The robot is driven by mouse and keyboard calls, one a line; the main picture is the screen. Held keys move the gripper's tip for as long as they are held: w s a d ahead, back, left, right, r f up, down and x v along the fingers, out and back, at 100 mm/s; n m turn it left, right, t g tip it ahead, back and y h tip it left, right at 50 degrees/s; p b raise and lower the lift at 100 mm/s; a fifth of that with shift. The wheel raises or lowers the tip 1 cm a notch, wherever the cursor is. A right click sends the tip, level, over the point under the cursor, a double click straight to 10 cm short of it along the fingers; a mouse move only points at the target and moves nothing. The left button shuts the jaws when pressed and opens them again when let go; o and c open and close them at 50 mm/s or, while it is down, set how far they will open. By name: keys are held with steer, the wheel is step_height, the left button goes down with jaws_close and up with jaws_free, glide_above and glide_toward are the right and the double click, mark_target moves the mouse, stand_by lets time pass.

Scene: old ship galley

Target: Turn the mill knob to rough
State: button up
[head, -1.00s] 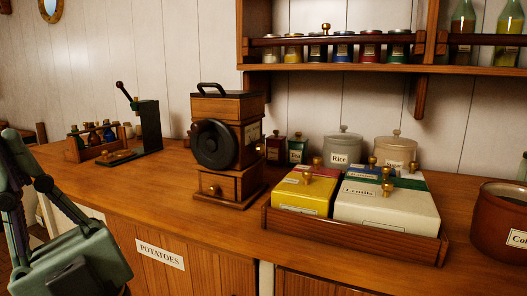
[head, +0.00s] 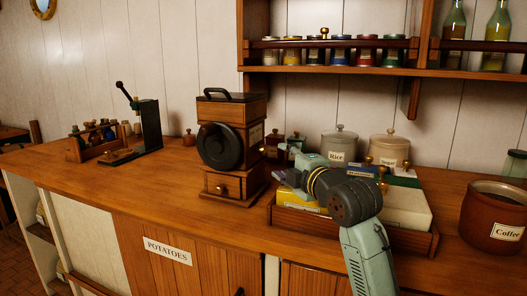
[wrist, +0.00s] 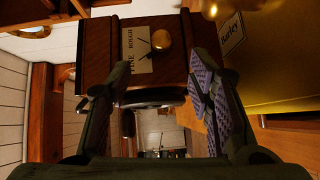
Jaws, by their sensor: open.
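The mill (head: 233,110) is a dark wooden box with a black wheel on its front and a drawer below. Its right side carries a small round brass knob (head: 262,150) beside a pale label. In the wrist view the knob (wrist: 161,40) shows clearly next to the label (wrist: 137,48), which reads FINE and ROUGH. Thin dark marks cross the label; I cannot tell the exact setting. My gripper (wrist: 161,78) is open and empty, its fingers either side of the line to the knob, short of it. In the head view my gripper (head: 286,150) is just right of the mill.
A wooden tray (head: 350,233) with lidded boxes lies under my arm. Rice (head: 340,150) and another canister stand behind it, and a Coffee pot (head: 490,215) at far right. A bottle rack (head: 95,140) and black lever device stand left. The counter before the mill is clear.

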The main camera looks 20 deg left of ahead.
mark_target(266, 151)
steer(key=shift+w+f, duration=0.1)
steer(key=shift+w, duration=0.2)
steer(key=p+x, duration=0.3)
steer(key=x, duration=0.7)
steer(key=shift+w+a+f, duration=0.1)
jaws_close()
